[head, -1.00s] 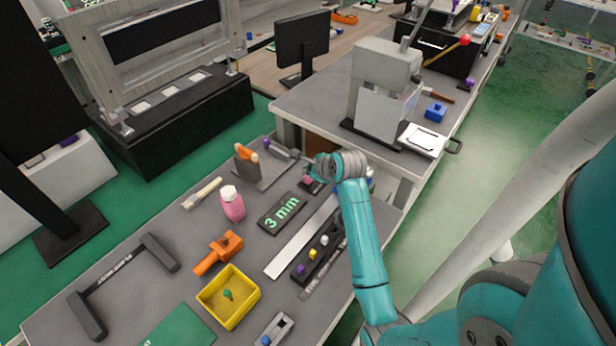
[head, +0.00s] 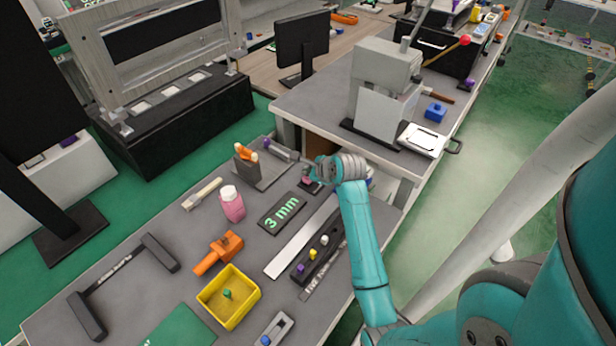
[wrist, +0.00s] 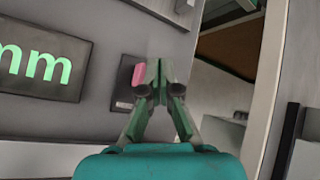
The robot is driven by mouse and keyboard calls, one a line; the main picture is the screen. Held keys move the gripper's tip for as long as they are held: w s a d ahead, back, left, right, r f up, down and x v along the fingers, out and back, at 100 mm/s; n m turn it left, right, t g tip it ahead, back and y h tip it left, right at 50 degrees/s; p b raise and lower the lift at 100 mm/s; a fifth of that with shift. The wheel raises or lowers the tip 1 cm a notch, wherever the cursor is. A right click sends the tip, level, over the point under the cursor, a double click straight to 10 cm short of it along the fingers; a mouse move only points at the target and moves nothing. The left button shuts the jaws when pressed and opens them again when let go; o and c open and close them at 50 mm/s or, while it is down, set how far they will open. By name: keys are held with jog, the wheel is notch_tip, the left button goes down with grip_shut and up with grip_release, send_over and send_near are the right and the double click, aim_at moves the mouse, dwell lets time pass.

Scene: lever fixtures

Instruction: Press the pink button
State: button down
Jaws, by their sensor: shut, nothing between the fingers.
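The pink button (wrist: 138,75) sits on a small dark base (wrist: 124,92) on the grey table. In the wrist view it shows just left of my gripper's fingertips (wrist: 156,68), which partly cover it and its base. I cannot tell whether they touch. In the head view a bit of the pink button (head: 307,180) shows at the table's far right corner, beside my gripper, which is mostly hidden by my arm's wrist. My gripper is shut with nothing between the fingers.
A dark "3 mm" plate (head: 282,213) lies left of the button. A pink bottle (head: 232,204), a grey holder (head: 262,168) and a dark strip with several knobs (head: 318,252) stand nearby. A second bench with a grey machine (head: 384,90) is beyond the table's right edge.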

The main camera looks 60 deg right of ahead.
jog(key=shift+f, duration=0.55)
dwell(0.6)
jog(key=shift+r, duration=0.95)
jog(key=shift+r, duration=0.1)
jog(key=shift+r, duration=2.45)
jog(key=shift+s, duration=0.1)
